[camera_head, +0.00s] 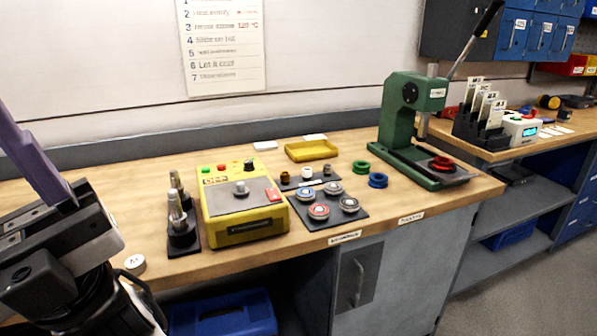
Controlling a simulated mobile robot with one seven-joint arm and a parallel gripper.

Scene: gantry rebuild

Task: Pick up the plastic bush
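Three small bushes stand in a row on a small dark plate (298,186) near the middle of the bench. The middle one is white and looks like the plastic bush (307,172). A brownish bush (285,178) stands to its left and a darker bronze one (327,171) to its right. My gripper (50,195) is at the left edge, partly cut off, far from the bushes. I cannot make out both fingertips or whether it is open.
A yellow heater box (240,212) stands left of the bushes, with metal tools in a black stand (182,236) beside it. Several round bearings lie on a dark mat (330,218) in front. A yellow tray (314,150) lies behind; a green press (408,115) stands right.

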